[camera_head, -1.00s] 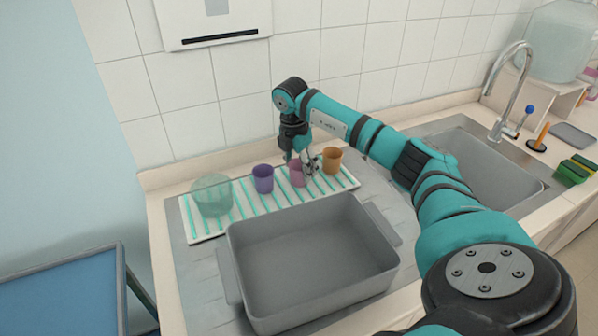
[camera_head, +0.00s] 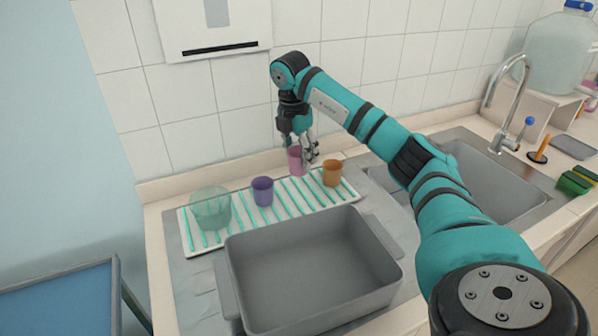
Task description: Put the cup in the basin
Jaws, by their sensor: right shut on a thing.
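My right gripper (camera_head: 306,152) is shut on a pink cup (camera_head: 296,163) and holds it upright above the striped drying mat. The gripper's fingers hide part of the cup's right side. The grey basin (camera_head: 312,268) is a rectangular tub with side handles, in front of the mat; it is empty. A purple cup (camera_head: 262,191) and an orange cup (camera_head: 333,173) stand on the mat on either side of the held cup. My left gripper is not in view.
A clear greenish glass (camera_head: 210,209) stands at the left end of the white and green mat (camera_head: 242,223). A metal sink (camera_head: 490,190) with a tall faucet (camera_head: 507,100) lies to the right. The wall is close behind the mat.

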